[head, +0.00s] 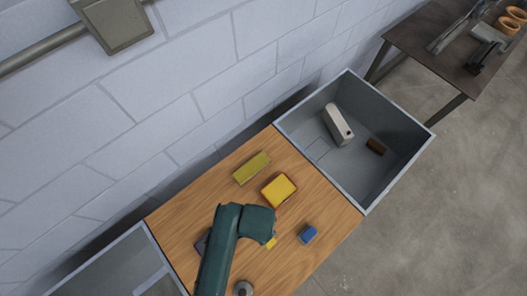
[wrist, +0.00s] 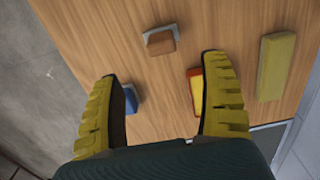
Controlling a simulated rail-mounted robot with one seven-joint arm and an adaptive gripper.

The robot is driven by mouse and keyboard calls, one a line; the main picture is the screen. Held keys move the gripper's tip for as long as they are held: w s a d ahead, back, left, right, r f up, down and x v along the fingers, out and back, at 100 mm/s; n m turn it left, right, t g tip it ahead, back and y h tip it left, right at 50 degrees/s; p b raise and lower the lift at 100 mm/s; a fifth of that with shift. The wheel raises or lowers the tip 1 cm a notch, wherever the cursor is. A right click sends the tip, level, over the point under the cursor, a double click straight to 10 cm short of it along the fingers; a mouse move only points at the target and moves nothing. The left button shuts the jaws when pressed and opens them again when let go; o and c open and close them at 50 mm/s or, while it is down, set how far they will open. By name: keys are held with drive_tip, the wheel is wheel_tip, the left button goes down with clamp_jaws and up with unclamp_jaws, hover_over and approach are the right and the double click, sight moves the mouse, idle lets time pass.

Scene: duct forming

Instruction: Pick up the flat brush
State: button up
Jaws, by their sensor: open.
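No thing in view is plainly a flat brush. A brown block with a grey plate at its edge (wrist: 160,40) lies on the wooden table, beyond my fingertips in the wrist view; I cannot tell whether it is the brush. In the head view my arm partly hides a grey piece (head: 202,243). My gripper (wrist: 162,70) is open and empty above the table, with its yellow ribbed fingers spread. In the head view only a little yellow of my gripper (head: 271,242) shows. A blue block (head: 308,234) lies by the left finger in the wrist view (wrist: 130,99).
A yellow block with a red edge (head: 279,190) is partly behind the right finger in the wrist view (wrist: 195,92). An olive block (head: 251,168) lies near the wall.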

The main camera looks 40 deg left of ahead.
wheel_tip(320, 180, down, 7)
drive_tip(key=shift+f, duration=0.1)
drive_tip(key=f, duration=0.5)
drive_tip(key=shift+w+f, duration=0.25)
drive_tip(key=shift+f, duration=0.05)
drive_tip(key=c, duration=1.3)
